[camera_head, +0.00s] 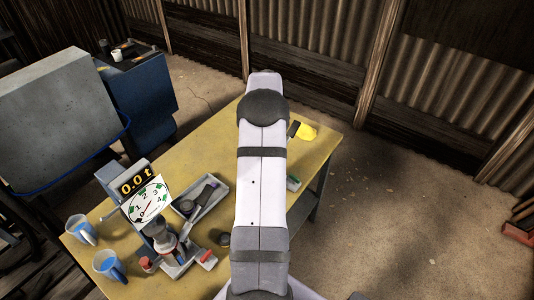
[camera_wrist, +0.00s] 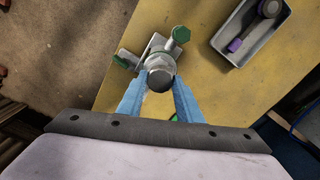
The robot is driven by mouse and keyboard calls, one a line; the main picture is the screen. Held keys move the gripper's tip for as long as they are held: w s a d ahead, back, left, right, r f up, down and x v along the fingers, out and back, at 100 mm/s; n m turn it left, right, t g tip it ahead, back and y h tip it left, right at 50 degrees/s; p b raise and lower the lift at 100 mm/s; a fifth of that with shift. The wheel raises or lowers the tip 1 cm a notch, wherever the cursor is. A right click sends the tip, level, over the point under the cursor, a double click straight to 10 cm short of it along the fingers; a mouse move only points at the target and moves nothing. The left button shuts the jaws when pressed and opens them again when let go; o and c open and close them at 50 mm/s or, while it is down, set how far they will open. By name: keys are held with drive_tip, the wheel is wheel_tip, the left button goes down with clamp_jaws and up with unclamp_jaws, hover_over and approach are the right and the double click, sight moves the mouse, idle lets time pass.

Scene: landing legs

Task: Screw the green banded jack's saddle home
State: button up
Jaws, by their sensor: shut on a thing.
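The green banded jack (camera_wrist: 151,50) stands on the yellow table in the wrist view, with green-ended parts sticking out around its grey body. Its saddle (camera_wrist: 160,66) is the round, dark-topped metal head facing the camera. My gripper (camera_wrist: 160,82) has its two blue fingers on either side of the saddle and is shut on it. How far the saddle is screwed down cannot be told.
A red-marked jack (camera_head: 165,240) stands by a gauge (camera_head: 148,203) reading 0.0 t. Two blue mugs (camera_head: 108,265) are at the table's left. A grey tray (camera_wrist: 222,42) holds a purple-banded part (camera_wrist: 235,45).

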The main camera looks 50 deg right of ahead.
drive_tip(key=shift+m+p, duration=0.45)
drive_tip(key=shift+m, duration=1.55)
drive_tip(key=shift+m, duration=0.8)
drive_tip(key=shift+m+p, duration=0.35)
drive_tip(key=shift+m, duration=0.85)
drive_tip(key=m, duration=0.3)
drive_tip(key=shift+m+p, duration=0.3)
